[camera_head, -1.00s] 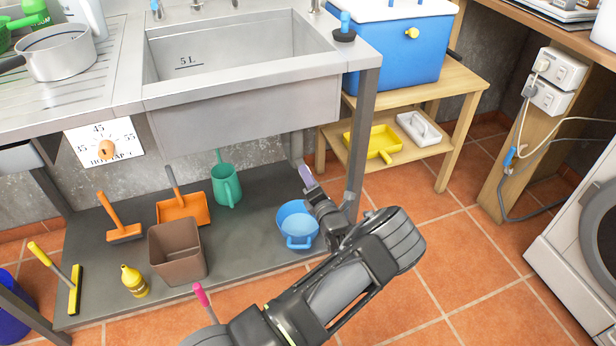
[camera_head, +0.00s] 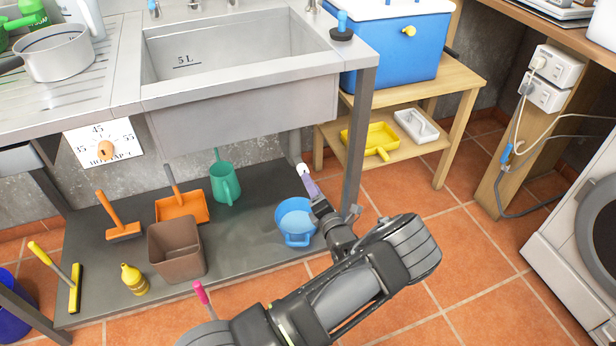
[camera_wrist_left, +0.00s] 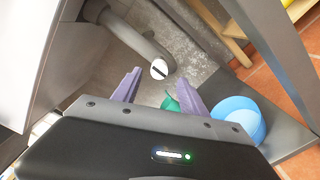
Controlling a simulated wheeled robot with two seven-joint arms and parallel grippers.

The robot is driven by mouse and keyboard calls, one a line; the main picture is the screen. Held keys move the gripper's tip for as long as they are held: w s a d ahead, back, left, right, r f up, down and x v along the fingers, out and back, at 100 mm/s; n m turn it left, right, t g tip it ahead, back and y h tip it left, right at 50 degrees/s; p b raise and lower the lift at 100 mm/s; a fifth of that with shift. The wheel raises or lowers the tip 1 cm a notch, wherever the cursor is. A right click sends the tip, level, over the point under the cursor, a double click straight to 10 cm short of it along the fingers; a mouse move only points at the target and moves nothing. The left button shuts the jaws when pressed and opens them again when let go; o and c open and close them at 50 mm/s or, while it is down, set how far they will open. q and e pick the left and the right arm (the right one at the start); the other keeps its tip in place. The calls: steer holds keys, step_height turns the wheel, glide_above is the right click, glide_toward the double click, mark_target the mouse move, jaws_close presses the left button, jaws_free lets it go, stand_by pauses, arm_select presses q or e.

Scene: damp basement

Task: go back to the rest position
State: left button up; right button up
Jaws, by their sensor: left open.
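My left gripper (camera_head: 308,184) is in front of the sink stand's right side, beside and above the blue bucket (camera_head: 295,219). Its purple fingers are apart and nothing is between them in the left wrist view (camera_wrist_left: 150,88). A round white drain fitting (camera_wrist_left: 159,69) with a dark slot shows beyond the fingers, on the grey pipe (camera_wrist_left: 140,38) under the sink. The blue bucket also shows at the right in the left wrist view (camera_wrist_left: 240,106). My right gripper is not in view.
The grey lower shelf (camera_head: 265,262) holds a brown bin (camera_head: 176,250), a green watering can (camera_head: 225,184) and an orange dustpan (camera_head: 182,207). The stand's metal leg (camera_head: 358,140) is close to my left gripper. Open tiled floor (camera_head: 470,260) lies to the right.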

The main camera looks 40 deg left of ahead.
arm_select(q)
steer(key=shift+v, duration=1.25)
